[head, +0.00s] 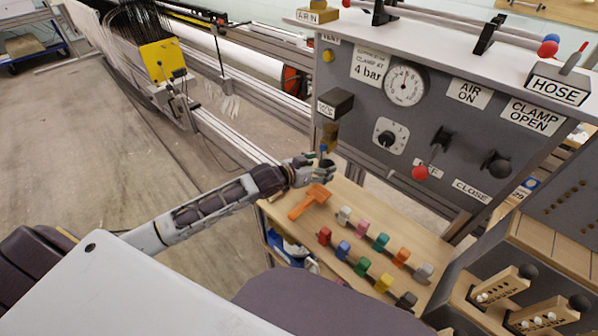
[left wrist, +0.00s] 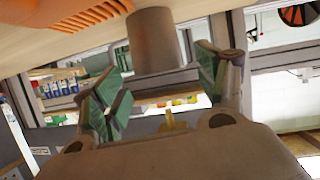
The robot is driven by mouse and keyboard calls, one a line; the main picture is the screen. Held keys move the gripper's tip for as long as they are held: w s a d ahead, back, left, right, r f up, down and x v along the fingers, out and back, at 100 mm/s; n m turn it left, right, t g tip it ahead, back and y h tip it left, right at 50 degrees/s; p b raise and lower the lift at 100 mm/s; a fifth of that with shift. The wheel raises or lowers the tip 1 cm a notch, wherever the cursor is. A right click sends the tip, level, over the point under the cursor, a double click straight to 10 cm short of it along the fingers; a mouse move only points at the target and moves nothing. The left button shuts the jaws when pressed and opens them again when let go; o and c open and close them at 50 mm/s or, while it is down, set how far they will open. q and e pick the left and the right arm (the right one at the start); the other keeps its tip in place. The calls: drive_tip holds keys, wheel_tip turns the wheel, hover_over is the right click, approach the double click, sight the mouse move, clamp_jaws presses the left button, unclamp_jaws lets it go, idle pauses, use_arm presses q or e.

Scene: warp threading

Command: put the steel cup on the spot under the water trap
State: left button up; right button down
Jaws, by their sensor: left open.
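My left gripper (head: 322,170) is over the left end of the wooden bench top, just below the water trap (head: 330,134) on the grey panel. In the left wrist view its fingers (left wrist: 158,82) are spread, with green pads facing each other. The steel cup (left wrist: 153,42), a plain grey-brown cylinder, stands between or just beyond them, its base end at the wooden surface. I cannot tell whether a pad touches it. In the head view the gripper hides the cup, and I cannot make out the spot under the trap. My right gripper is not in view.
An orange tool (head: 309,201) lies close to my left gripper. Several coloured pegs (head: 381,242) stand in rows on the bench top (head: 335,279). Open floor lies to the left.

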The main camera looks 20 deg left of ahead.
use_arm(q)
drive_tip(key=shift+v, duration=1.1)
drive_tip(key=shift+s+a+r, duration=0.25)
drive_tip(key=shift+s, duration=0.25)
drive_tip(key=shift+p+v, duration=0.35)
drive_tip(key=shift+v, duration=3.45)
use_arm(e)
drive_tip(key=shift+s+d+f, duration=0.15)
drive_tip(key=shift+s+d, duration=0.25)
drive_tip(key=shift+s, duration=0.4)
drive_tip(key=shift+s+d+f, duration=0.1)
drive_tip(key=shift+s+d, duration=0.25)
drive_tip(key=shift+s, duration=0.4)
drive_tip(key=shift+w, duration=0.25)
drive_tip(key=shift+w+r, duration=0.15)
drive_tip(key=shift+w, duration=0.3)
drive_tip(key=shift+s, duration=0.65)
